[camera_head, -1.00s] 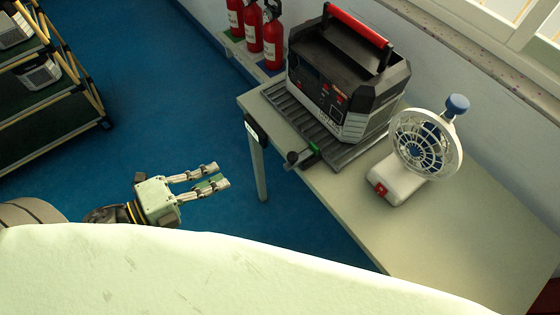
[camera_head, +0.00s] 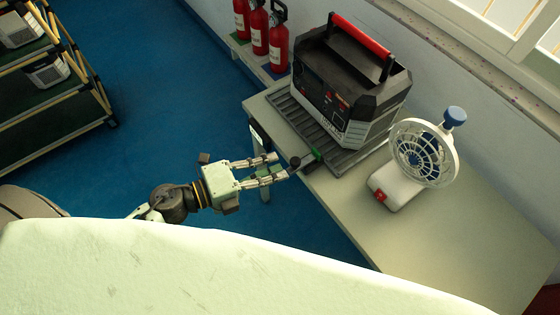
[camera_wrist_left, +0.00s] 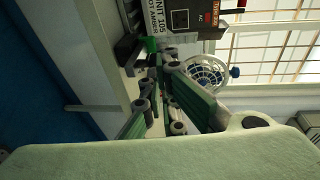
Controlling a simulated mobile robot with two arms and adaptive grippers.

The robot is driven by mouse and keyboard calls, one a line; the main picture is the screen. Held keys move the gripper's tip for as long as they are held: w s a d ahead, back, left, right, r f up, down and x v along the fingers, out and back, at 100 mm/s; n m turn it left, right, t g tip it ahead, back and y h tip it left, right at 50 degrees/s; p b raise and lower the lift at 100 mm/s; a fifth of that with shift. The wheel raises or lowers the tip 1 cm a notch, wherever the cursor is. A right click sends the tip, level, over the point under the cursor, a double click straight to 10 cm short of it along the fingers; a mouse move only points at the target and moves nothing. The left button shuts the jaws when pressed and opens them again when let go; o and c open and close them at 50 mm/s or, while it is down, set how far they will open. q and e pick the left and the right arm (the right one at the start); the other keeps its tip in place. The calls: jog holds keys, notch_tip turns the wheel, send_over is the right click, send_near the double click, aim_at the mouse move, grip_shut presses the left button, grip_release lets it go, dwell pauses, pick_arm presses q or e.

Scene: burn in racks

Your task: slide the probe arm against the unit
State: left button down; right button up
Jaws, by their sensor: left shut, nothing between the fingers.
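The unit (camera_head: 345,85) is a dark box with a red handle, standing on a ribbed tray (camera_head: 285,118) on the table. The probe arm (camera_head: 308,160), with a black knob and a green part, sits at the tray's near edge, in front of the unit. Its green part also shows in the left wrist view (camera_wrist_left: 150,45), near the unit's labelled face (camera_wrist_left: 185,15). My left gripper (camera_head: 281,166) is shut and empty, its fingertips just left of the knob; whether they touch it I cannot tell. My right gripper is out of view.
A white fan (camera_head: 425,155) with a blue knob stands right of the unit. A rack (camera_head: 50,100) stands far left. The table's right front (camera_head: 440,245) is clear. A pale surface fills the foreground.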

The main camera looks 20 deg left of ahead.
aim_at(303, 159)
pick_arm(q)
jog(key=shift+x, duration=1.15)
jog(key=shift+p, duration=0.3)
jog(key=x, duration=0.2)
jog(key=p+x, duration=0.1)
jog(key=x, duration=0.1)
jog(key=w+r+p+x, duration=0.1)
jog(key=x, duration=0.1)
jog(key=shift+a, duration=0.2)
jog(key=shift+w+d, duration=0.3)
jog(key=shift+w, duration=0.1)
jog(key=shift+f, duration=0.1)
